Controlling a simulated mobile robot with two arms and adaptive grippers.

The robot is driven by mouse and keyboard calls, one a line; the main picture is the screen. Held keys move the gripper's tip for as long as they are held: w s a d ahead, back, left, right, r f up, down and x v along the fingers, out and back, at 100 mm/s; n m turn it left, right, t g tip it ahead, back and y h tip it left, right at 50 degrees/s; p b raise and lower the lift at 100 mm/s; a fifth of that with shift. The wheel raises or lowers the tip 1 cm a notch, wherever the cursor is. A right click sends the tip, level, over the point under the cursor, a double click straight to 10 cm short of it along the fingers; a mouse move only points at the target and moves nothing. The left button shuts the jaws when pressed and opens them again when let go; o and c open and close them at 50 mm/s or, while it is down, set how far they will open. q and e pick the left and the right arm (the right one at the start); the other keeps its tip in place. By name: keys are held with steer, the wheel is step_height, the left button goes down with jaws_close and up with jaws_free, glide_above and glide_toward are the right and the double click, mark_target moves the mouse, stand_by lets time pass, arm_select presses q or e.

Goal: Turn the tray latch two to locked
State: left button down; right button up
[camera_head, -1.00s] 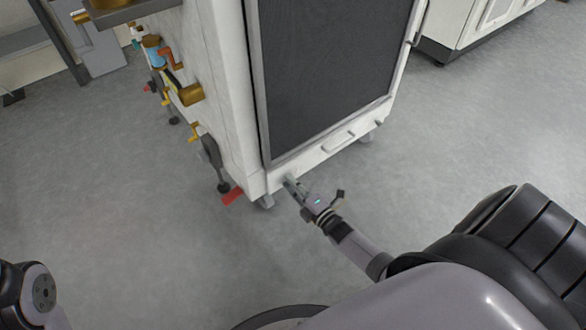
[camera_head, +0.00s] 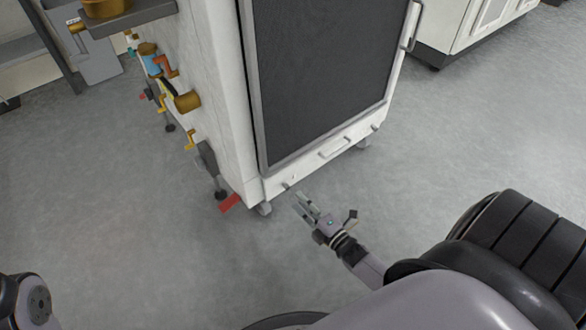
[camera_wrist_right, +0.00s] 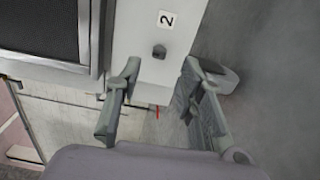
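The small latch (camera_head: 287,186) sticks out of the lower left front corner of the white washer cabinet. In the right wrist view it is a dark knob (camera_wrist_right: 159,52) beside a white label with a black "2" (camera_wrist_right: 167,19). My right gripper (camera_head: 303,203) is just in front of and below this latch, apart from it. In the right wrist view the gripper (camera_wrist_right: 160,88) has its fingers spread and nothing between them; the knob sits beyond the fingertips. Part of my left arm shows at the lower left; its gripper is out of view.
A tray handle (camera_head: 336,148) and a second small knob (camera_head: 375,127) are on the same lower panel, under the dark door (camera_head: 320,70). Pipes and valves line the cabinet's left side, with a red pedal-like part (camera_head: 229,203) low down. The floor around is clear.

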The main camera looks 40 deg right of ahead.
steer(key=s, duration=0.5)
steer(key=shift+s+d, duration=0.2)
steer(key=shift+s, duration=0.2)
steer(key=shift+r, duration=0.1)
